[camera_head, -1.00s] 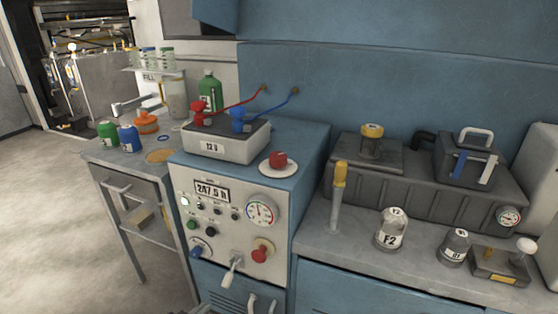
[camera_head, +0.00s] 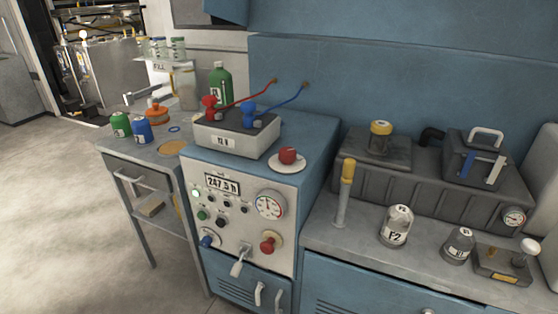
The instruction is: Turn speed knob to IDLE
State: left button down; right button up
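The blue cabinet (camera_head: 315,170) carries a pale control panel (camera_head: 230,236) on its front. A blue knob (camera_head: 207,239) sits at the panel's lower left and a red knob (camera_head: 268,244) at its lower right. A light-coloured lever (camera_head: 239,262) sticks out between and below them. The panel also has a display (camera_head: 222,185) reading about 247.5 h, a round gauge (camera_head: 269,205) and several small buttons. I cannot read an IDLE mark or tell which knob is the speed knob. Neither of my grippers shows in the head view.
A battery box (camera_head: 237,136) and a red button on a white disc (camera_head: 288,158) sit on the cabinet. A side table (camera_head: 135,152) with bottles stands left. On the right worktop (camera_head: 350,238) are a yellow-topped lever (camera_head: 346,185) and jars. Floor at left is clear.

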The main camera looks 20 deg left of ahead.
aim_at(207, 242)
jog(key=u, duration=1.25)
